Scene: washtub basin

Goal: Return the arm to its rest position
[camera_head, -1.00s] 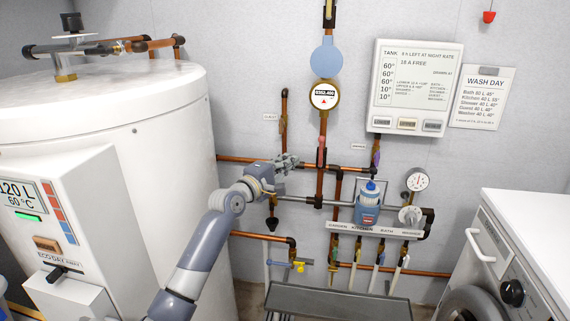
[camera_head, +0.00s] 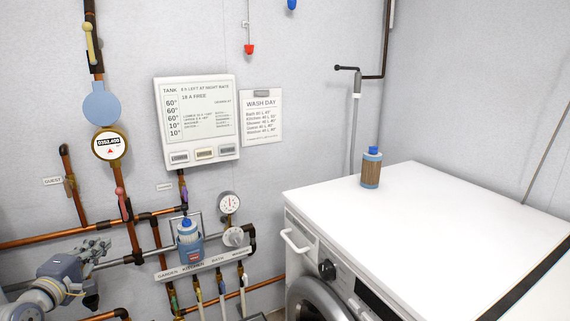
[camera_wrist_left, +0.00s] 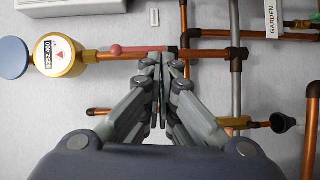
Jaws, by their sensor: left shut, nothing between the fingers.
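My left gripper (camera_head: 97,249) is at the lower left of the head view, in front of the copper pipes on the wall. In the left wrist view my left gripper (camera_wrist_left: 160,62) has its fingers together with nothing between them. Beyond the fingertips are a copper pipe (camera_wrist_left: 207,54) and a lever with a pink handle (camera_wrist_left: 130,49). In the picture the tips overlap the pipework; I cannot tell whether they touch it. My right gripper is not in view.
A round meter (camera_head: 109,145) and a wall panel (camera_head: 197,121) hang above the pipes. A blue-capped bottle (camera_head: 190,242) stands by the labelled valves.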

